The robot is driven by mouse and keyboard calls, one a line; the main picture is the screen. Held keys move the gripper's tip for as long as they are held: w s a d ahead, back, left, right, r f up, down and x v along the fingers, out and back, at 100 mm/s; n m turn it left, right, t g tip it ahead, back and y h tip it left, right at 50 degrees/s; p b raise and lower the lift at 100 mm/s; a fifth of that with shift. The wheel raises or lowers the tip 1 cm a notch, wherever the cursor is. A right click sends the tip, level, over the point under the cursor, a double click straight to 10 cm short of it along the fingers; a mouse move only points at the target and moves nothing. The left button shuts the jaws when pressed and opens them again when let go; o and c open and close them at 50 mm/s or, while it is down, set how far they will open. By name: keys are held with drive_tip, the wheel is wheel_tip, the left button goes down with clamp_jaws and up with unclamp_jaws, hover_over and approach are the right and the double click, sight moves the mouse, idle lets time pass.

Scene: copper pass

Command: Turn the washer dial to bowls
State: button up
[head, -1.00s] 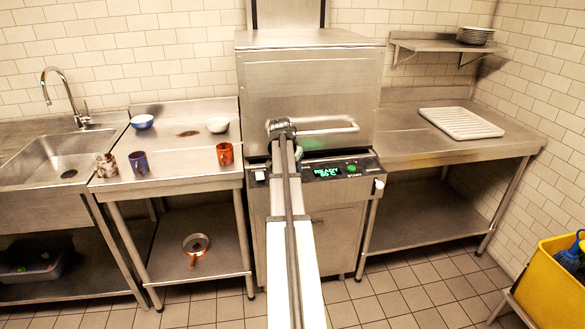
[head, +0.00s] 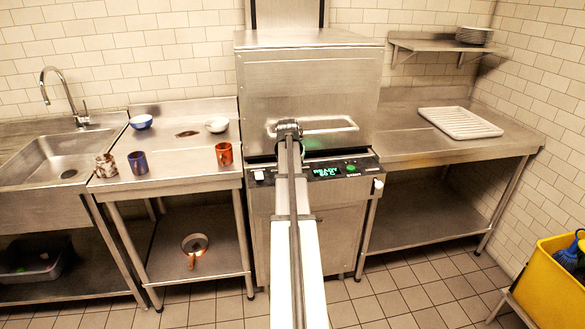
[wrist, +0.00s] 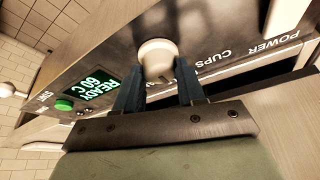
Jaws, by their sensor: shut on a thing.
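The washer (head: 345,95) is a steel hood machine with a dark control strip across its front. Its dial (wrist: 157,58) is a round cream knob in the wrist view. My gripper (wrist: 160,74) is shut on the dial, with one blue finger on each side of it. The words CUPS and POWER show upside down to the right of the dial. No bowls label is readable, and I cannot tell where the dial points. In the head view my arm hides the dial and my fingers.
A lit green display (head: 326,172) reads READY 60 C, beside a green start button (head: 351,168). Mugs and bowls stand on the left table (head: 180,160). A white rack (head: 460,123) lies on the right table.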

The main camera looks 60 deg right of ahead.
drive_tip(key=o, duration=1)
drive_tip(key=shift+r, duration=0.1)
drive_tip(key=v, duration=1.3)
drive_tip(key=shift+a+r, duration=0.15)
drive_tip(key=shift+r, duration=0.15)
